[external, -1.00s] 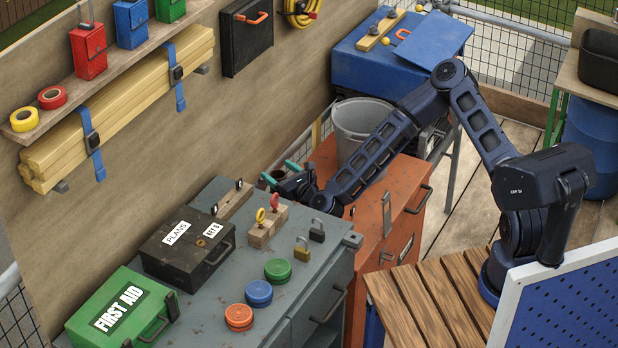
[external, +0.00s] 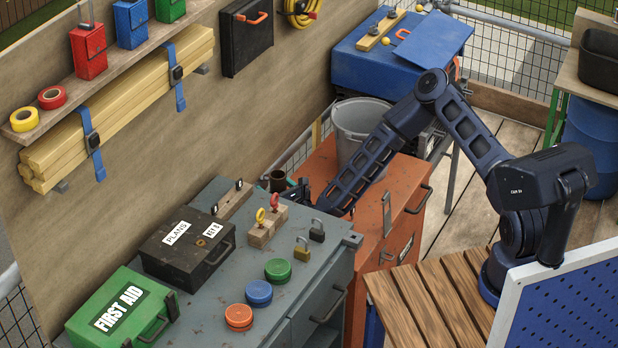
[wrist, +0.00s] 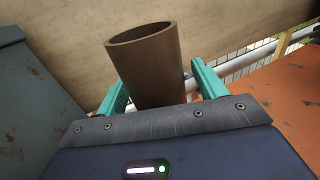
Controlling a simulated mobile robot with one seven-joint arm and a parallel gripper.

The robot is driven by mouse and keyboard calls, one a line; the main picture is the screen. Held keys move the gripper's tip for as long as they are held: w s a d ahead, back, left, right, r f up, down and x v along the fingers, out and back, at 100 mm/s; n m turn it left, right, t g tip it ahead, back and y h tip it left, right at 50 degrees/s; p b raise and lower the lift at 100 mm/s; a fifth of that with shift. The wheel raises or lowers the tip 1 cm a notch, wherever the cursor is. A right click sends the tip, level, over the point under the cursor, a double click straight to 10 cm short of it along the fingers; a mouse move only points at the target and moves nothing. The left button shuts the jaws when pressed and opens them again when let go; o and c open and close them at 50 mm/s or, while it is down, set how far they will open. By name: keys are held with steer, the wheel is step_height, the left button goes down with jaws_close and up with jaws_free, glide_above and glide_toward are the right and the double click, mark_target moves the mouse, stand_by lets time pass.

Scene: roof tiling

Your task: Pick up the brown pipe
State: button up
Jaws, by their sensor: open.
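The brown pipe (wrist: 147,65) stands upright but slightly tilted in the wrist view, an open-topped hollow tube. Its lower part is hidden by my gripper's body. My gripper (wrist: 160,88) is open, with one teal finger on each side of the pipe; a gap shows at the right finger, and I cannot tell whether the left one touches. In the external view the pipe's dark top (external: 277,179) shows behind the grey cabinet, between it and the board wall.
The grey cabinet (external: 215,293) with boxes, locks and coloured discs borders the gap on the left. The orange cabinet (external: 400,190) with a grey bucket (external: 358,122) borders it on the right. A wire mesh (wrist: 238,62) and pale rail lie behind the pipe.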

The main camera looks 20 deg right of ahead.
steer(key=c, duration=1.1)
